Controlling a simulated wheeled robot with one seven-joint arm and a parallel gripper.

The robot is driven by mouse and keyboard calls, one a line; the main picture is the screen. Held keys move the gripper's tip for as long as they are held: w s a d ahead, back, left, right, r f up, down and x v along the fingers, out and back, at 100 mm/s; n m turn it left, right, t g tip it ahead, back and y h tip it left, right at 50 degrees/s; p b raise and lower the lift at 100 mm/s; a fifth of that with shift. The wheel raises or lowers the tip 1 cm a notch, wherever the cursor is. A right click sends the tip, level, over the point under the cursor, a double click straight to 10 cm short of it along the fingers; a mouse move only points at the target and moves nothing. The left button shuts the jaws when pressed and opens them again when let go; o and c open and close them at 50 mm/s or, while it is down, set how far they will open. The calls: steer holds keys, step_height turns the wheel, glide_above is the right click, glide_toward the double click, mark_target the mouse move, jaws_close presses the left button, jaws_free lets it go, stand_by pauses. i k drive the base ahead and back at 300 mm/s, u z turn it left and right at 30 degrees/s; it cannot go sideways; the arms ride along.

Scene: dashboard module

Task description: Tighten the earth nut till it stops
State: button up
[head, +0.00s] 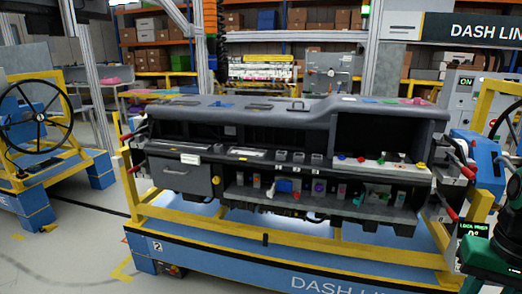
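The dashboard module (290,113) is a long dark grey unit, held in a yellow frame on a blue cart. Its open lower shelf (320,198) carries several small coloured parts, among them a blue one (284,186) and a purple one (319,187). More small parts, including a yellow knob (421,166), sit on the light strip at the right. I cannot pick out the earth nut; the parts are too small to tell apart. My gripper is not in view.
The yellow frame rail (290,246) and blue cart base (230,258) stand in front of the module. Red-handled clamps (449,212) stick out at its ends. A dark green device (487,255) with a small display is cut off at lower right. Open floor (60,255) lies at left.

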mark_target(373, 195)
steer(key=z, duration=0.6)
steer(key=i, duration=1.2)
steer(key=z, duration=0.05)
